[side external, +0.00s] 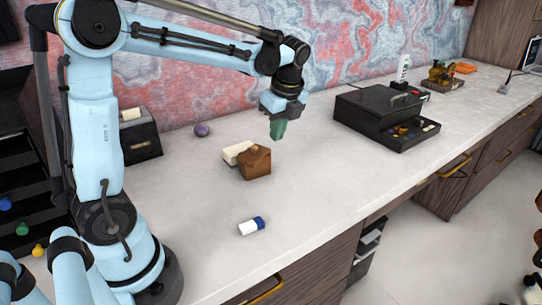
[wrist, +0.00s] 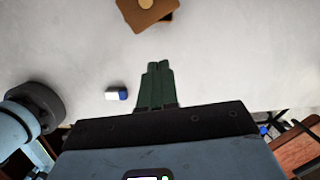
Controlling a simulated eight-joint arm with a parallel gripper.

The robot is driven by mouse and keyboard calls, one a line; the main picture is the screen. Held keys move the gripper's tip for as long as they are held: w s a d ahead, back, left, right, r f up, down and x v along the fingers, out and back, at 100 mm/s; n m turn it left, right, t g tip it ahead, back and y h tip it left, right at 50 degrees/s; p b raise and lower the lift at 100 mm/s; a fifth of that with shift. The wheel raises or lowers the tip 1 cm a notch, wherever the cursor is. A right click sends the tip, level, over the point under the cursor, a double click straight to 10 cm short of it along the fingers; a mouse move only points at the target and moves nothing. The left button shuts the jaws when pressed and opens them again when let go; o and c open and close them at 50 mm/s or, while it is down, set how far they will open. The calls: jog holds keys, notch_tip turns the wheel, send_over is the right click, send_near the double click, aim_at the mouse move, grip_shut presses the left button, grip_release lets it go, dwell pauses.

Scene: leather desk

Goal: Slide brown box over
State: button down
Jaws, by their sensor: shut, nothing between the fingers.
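The brown box (side external: 255,163) stands on the pale desk top near the middle, close beside a white block (side external: 237,152). The brown box also shows at the top edge of the wrist view (wrist: 146,12), partly cut off. My gripper (side external: 278,130) hangs above the desk, up and to the right of the box in the side view. Its green fingers (wrist: 157,75) are closed together, with nothing between them. It is apart from the box.
A blue and white eraser-like block (side external: 252,226) lies toward the front edge. A purple ball (side external: 202,130) sits near the wall. A black case with an open drawer (side external: 385,117) stands to the right. The desk between box and case is clear.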

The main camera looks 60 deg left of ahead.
jog(key=shift+v, duration=1.1)
